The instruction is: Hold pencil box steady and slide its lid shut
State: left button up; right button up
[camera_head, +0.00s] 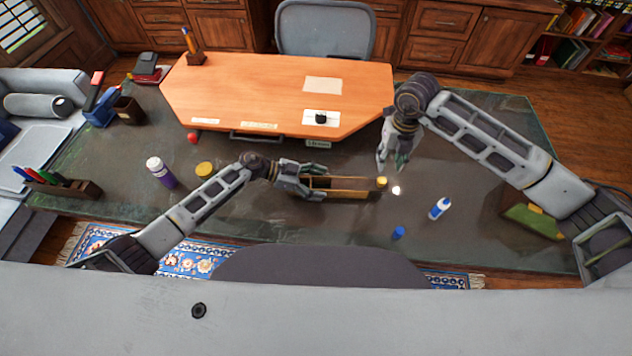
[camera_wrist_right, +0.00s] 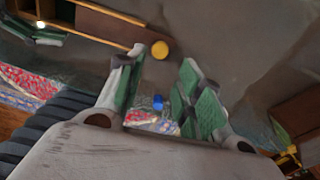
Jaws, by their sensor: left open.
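The wooden pencil box (camera_head: 345,184) lies on the dark desk, long side left to right, with a brown inside or top between light edges. I cannot clearly tell its lid from its body. In the right wrist view the box (camera_wrist_right: 110,22) is at the upper left. My left gripper (camera_head: 318,181) is open at the box's left end, its fingers along the box; I cannot tell if they touch it. My right gripper (camera_head: 389,168) points down just beyond the box's right end. Its fingers are spread and empty in the right wrist view (camera_wrist_right: 160,92).
A yellow round object (camera_head: 381,182) sits at the box's right end. A white-and-blue bottle (camera_head: 439,208) and a blue cap-like object (camera_head: 398,233) are to the right. A purple bottle (camera_head: 161,171) and yellow disc (camera_head: 204,168) are left. An orange desk board (camera_head: 270,90) lies behind.

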aim_at(382, 180)
pick_arm(q)
jog(key=c, duration=1.1)
pick_arm(e)
jog(key=shift+o, duration=1.4)
jog(key=shift+r, duration=0.1)
jog(key=shift+r+n, duration=0.8)
jog(key=shift+r, duration=0.35)
jog(key=shift+f, duration=0.15)
jog(key=shift+f, duration=5.9)
grip_shut()
